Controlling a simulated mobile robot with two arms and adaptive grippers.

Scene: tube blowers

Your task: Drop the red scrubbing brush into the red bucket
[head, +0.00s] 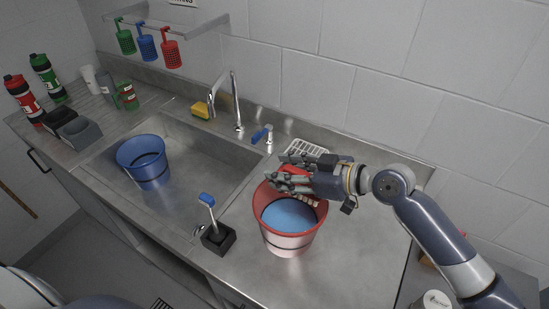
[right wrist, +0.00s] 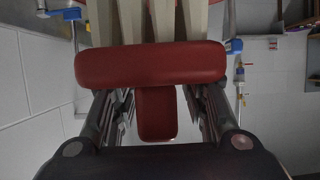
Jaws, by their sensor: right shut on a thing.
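My right gripper (head: 290,172) is shut on the red scrubbing brush (head: 296,170) and holds it over the back part of the red bucket (head: 290,243). The bucket stands on the steel counter right of the sink and shows blue inside. In the right wrist view the red brush (right wrist: 152,65) lies across between the fingers, with its pale bristles pointing away from the camera. The fingers hide much of the brush in the head view. My left gripper is not in view.
A black holder (head: 218,240) with a blue-handled brush stands left of the bucket. A blue bucket (head: 145,165) stands in the sink. A faucet (head: 236,105), yellow sponge (head: 200,110) and white rack (head: 305,148) are behind. The counter front right is clear.

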